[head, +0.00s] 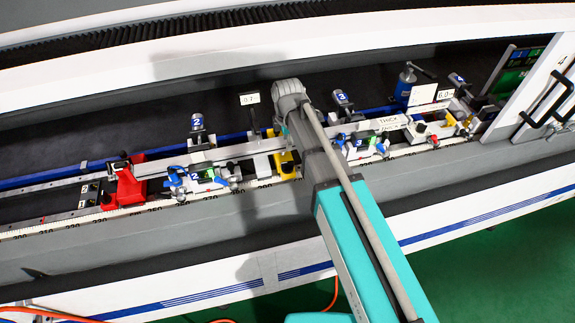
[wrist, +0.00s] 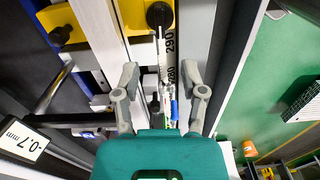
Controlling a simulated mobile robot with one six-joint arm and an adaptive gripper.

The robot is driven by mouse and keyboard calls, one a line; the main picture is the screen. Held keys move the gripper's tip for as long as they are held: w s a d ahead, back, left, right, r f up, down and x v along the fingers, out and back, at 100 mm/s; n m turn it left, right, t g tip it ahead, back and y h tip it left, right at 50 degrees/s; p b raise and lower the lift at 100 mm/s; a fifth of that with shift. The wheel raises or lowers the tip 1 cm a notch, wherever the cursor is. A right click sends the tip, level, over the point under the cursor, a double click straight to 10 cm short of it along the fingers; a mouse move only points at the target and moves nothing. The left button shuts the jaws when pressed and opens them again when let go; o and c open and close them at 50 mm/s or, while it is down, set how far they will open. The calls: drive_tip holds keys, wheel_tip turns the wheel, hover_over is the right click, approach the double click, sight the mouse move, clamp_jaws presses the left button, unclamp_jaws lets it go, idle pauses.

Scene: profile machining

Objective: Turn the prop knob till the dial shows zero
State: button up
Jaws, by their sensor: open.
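A small white dial plate (wrist: 22,142) at the left of the wrist view reads -0.7 mm. In the head view the dial plate (head: 249,99) stands on a thin post beside my arm. A black round knob (wrist: 159,14) sits on a yellow block at the top of the wrist view; I cannot tell whether it is the prop knob. The yellow block (head: 285,163) shows partly beside my arm in the head view. My gripper (wrist: 163,82) is open over the scale rail, its fingers apart, with the knob beyond the tips. In the head view my arm hides the gripper.
A second black knob (wrist: 60,35) is at the upper left of the wrist view. A red stop (head: 128,186), blue-handled clamps (head: 195,180) and a second display (head: 445,94) line the rail. Green floor (head: 500,260) lies in front of the machine.

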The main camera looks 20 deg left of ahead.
sight(288, 163)
drive_tip(key=shift+f+b, duration=5.4)
drive_tip(key=shift+f, duration=0.3)
clamp_jaws()
